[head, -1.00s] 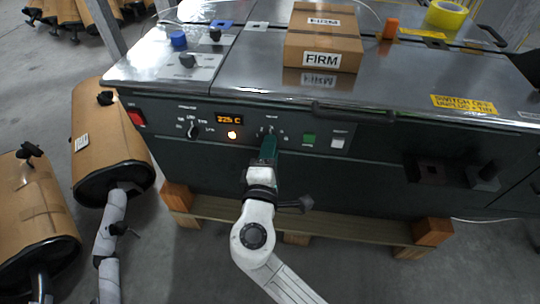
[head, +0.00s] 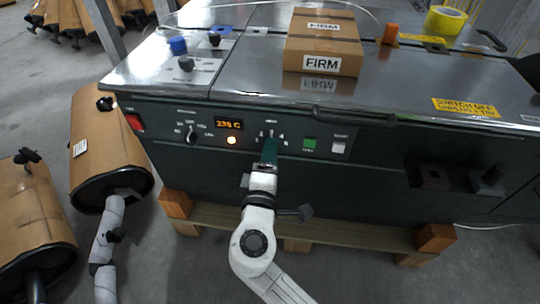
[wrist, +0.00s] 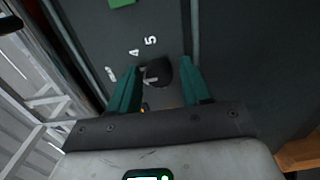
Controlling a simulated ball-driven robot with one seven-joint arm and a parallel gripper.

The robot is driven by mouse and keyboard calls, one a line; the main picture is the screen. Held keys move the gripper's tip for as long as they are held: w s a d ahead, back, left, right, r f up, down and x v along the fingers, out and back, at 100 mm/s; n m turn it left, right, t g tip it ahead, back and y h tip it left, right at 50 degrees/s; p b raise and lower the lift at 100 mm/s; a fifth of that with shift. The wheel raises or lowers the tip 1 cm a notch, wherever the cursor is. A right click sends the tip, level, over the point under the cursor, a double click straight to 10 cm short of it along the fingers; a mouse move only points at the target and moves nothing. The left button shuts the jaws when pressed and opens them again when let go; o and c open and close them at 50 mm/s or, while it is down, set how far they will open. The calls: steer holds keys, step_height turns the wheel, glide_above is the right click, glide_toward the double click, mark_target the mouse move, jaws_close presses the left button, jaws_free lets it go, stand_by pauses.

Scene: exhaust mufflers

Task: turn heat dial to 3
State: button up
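The heat dial is a dark knob (wrist: 160,72) in the wrist view, with printed numbers including 4 and 5 beside it. A pale mark shows on its left side, but which number it points to cannot be told. My gripper (wrist: 160,85) has its two teal fingers apart, one on each side of the knob, with narrow gaps showing. In the head view my gripper (head: 269,142) is at the front panel, below the scale marks, and hides most of the dial.
The panel also has another black dial (head: 192,137), an orange display (head: 229,124) reading about 235 C, a red switch (head: 134,122), a green button (head: 309,143) and a white switch (head: 338,147). A cardboard box (head: 323,45) sits on top. Wrapped mufflers (head: 108,150) stand left.

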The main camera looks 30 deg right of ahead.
steer(key=shift+o, duration=0.8)
steer(key=p+v, duration=0.3)
steer(key=v, duration=0.7)
steer(key=shift+s+a, duration=0.2)
steer(key=shift+s, duration=0.1)
steer(key=s+d+f+m+g+y, duration=0.1)
steer(key=s+d+f+m+g, duration=0.25)
steer(key=d, duration=0.35)
steer(key=s+d+f+m+g, duration=0.3)
steer(key=d+f+g, duration=0.2)
steer(key=d, duration=0.2)
steer(key=s+f+m+g+y, duration=0.25)
steer(key=s+f+y, duration=0.2)
steer(key=s, duration=0.25)
steer(key=s+f+m+g+y, duration=0.2)
steer(key=s+f+g+y, duration=0.1)
steer(key=s+y, duration=0.3)
step_height(320, 180, up, 35)
steer(key=h+p, duration=0.1)
steer(key=p, duration=3.4)
steer(key=shift+s, duration=0.45)
